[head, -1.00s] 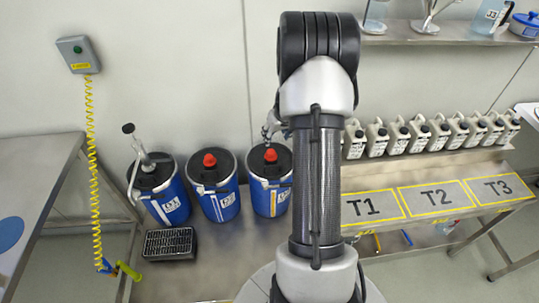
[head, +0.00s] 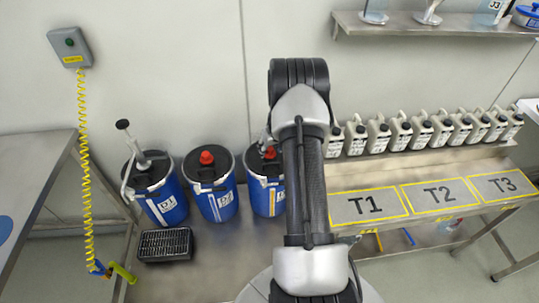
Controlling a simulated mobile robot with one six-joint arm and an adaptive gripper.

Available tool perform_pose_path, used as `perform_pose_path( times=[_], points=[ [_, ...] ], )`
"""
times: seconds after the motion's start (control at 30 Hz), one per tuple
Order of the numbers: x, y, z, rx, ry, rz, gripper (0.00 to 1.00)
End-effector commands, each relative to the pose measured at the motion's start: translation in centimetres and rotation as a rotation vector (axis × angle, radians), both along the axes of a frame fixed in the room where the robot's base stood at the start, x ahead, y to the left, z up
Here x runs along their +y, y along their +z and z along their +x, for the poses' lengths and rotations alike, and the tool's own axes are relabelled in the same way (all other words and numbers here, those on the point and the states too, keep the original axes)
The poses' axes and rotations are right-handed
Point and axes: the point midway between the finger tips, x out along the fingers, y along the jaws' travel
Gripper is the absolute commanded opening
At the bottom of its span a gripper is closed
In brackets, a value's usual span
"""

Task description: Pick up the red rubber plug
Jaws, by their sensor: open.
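Two red plugs sit in the black lids of blue drums. One red plug (head: 207,157) is on the middle drum (head: 217,206), with nothing over it. The other red plug (head: 269,153) is on the right drum (head: 262,198), which my arm partly covers. My gripper (head: 265,143) shows only as a small grey part beside my arm, at the right drum's plug. It is open. Most of it is hidden behind my arm, and I cannot tell whether its fingers touch the plug.
A third blue drum (head: 162,203) with a hand pump stands at the left, near a black grated box (head: 165,244). Several pale canisters (head: 401,130) line the back right, behind a bench (head: 433,195) marked T1, T2, T3. A coiled yellow hose (head: 84,170) hangs left.

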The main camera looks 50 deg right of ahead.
Motion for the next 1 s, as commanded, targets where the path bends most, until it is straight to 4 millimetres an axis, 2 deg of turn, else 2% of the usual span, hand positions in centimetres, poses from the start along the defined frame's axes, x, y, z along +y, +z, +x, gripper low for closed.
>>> perform_pose_path(
  times=[0.27,0.9,1.0],
  points=[
    [-0.06,-0.23,0.15,-0.001,0.0,0.0,0.51],
    [-0.04,-0.25,0.12,0.0,0.0,0.0,0.08],
    [-0.05,-0.26,0.12,0.0,0.0,0.0,0.07]
  ],
)
